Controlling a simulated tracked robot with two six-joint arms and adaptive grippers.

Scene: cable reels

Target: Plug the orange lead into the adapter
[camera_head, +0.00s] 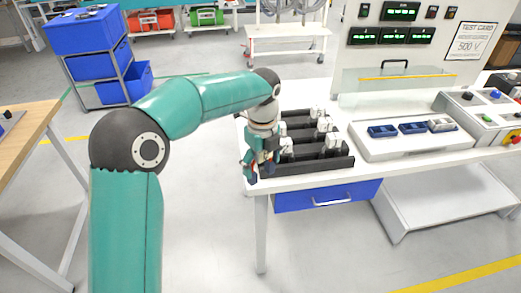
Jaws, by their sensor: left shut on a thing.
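My left gripper (258,165) points down at the left end of the black rack (318,168), by the table's front left corner. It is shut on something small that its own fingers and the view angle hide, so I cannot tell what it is. Several white plug-like pieces (331,142) stand in the rack's black rows. No orange lead can be made out, and I cannot tell which piece is the adapter. My right gripper is not in view.
Right of the rack, a white panel (372,149) carries blue socket blocks (382,131) and a whitish block (441,125). Behind it is a clear guard with a black handle (395,64). A control box (484,98) stands at right. Open floor lies left of the table.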

